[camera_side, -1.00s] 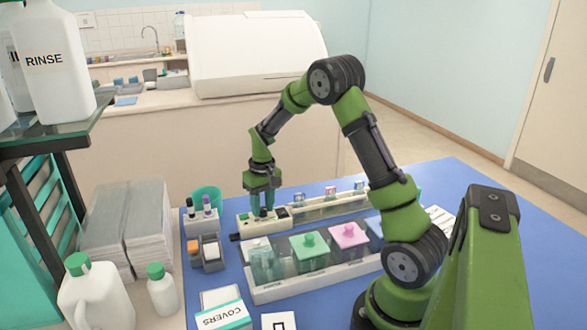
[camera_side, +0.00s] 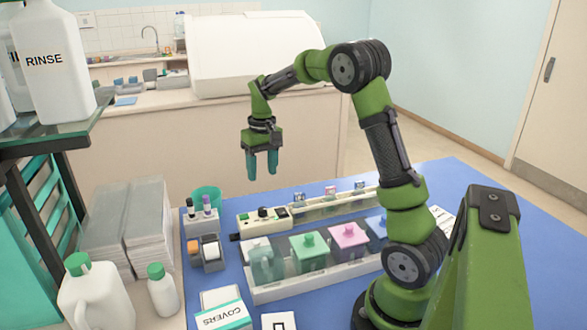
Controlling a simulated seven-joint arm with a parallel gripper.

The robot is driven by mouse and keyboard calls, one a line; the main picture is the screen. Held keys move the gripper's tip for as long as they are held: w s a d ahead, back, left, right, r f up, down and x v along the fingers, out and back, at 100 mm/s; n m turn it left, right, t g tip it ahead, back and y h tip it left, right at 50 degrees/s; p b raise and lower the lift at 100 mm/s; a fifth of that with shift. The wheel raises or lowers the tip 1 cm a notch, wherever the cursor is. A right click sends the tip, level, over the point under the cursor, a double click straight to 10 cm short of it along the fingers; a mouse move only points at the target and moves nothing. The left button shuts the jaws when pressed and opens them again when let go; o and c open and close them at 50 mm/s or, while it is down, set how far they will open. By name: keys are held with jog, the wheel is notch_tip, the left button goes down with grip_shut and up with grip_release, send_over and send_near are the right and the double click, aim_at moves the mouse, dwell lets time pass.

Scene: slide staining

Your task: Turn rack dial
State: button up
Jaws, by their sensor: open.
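The rack dial (camera_side: 263,212) is a small black knob on a cream control box (camera_side: 248,222) at the left end of the slide rack (camera_side: 325,204). The box also carries a dark switch (camera_side: 282,212) to the right of the dial. My gripper (camera_side: 262,175) points down in the air above the dial, clear of it. Its teal fingers are apart with nothing between them. The dial is in plain sight, but its marking is too small to read.
A pen holder (camera_side: 200,222) and a teal cup (camera_side: 207,196) stand left of the box.

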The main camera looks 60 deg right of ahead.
notch_tip(320, 180, up, 6)
jog(key=shift+d+f, duration=0.1)
jog(key=shift+f, duration=0.15)
jog(key=s+a+r+t, duration=0.1)
jog(key=s+a+t, duration=0.2)
jog(key=s+a, duration=0.5)
jog(key=s+a+r+n+t+y, duration=0.1)
jog(key=s+a+t, duration=0.3)
jog(key=s+a, duration=0.4)
jog(key=a+r, duration=0.1)
jog(key=a, duration=0.5)
jog(key=shift+s+n, duration=0.25)
jog(key=shift+n, duration=0.05)
